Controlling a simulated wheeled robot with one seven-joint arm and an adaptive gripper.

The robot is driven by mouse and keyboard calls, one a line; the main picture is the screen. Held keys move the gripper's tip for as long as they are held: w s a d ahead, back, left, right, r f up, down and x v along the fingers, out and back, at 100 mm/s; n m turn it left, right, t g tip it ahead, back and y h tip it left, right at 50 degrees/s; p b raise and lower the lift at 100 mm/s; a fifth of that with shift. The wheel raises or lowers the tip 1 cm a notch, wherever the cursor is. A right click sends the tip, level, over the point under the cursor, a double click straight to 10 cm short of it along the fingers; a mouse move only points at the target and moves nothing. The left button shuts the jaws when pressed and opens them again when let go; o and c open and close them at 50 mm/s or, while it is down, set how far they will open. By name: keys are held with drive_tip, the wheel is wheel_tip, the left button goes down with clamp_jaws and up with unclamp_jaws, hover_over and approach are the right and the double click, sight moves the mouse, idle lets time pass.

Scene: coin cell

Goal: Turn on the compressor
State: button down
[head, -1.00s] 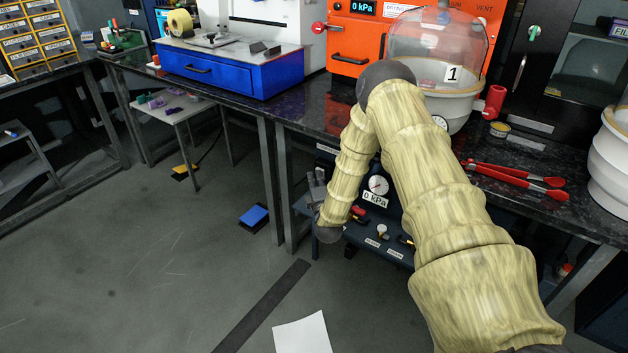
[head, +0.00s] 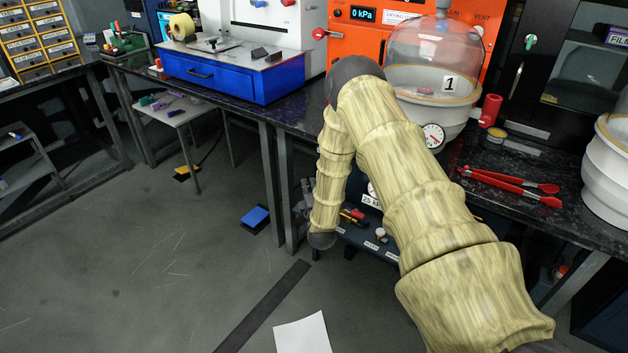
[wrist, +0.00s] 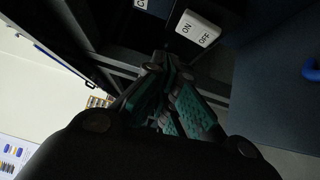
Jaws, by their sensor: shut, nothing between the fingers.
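The compressor (head: 381,248), a dark blue unit with knobs and small labels, sits under the bench in the head view, partly hidden by my arm. In the wrist view a white rocker switch (wrist: 196,29) marked ON and OFF lies just beyond my fingertips, on a dark surface. I cannot tell which side is pressed. My gripper (wrist: 166,76), with teal finger pads, is shut and empty, close to the switch. In the head view it (head: 306,193) is small and dark, left of the compressor.
The bench (head: 480,200) above carries a glass bell jar (head: 430,50), red-handled tongs (head: 510,187) and an orange panel (head: 400,20). A bench leg (head: 285,190) stands close left of my gripper. A blue pedal (head: 255,218) lies on the floor; open floor spreads left.

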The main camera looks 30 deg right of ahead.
drive_tip(key=r+v, duration=0.1)
drive_tip(key=v, duration=0.8)
drive_tip(key=shift+s+r, duration=0.2)
drive_tip(key=shift+s, duration=0.1)
drive_tip(key=s+a+f+m+g+y, duration=0.3)
drive_tip(key=s+a+f+m+g, duration=0.1)
drive_tip(key=s+a+f, duration=0.4)
drive_tip(key=s+a+f+m+g+y, duration=0.2)
drive_tip(key=s+a+f+m+g, duration=0.3)
drive_tip(key=s+f, duration=0.4)
drive_tip(key=s+a+f+m+g+y, duration=0.15)
drive_tip(key=s+a+g, duration=0.3)
drive_tip(key=s, duration=0.85)
drive_tip(key=s+a+m+g, duration=0.4)
drive_tip(key=s, duration=0.9)
wheel_tip(320, 180, up, 15)
drive_tip(key=p, duration=1.5)
drive_tip(key=shift+w+d+r+y, duration=0.1)
drive_tip(key=shift+y, duration=0.15)
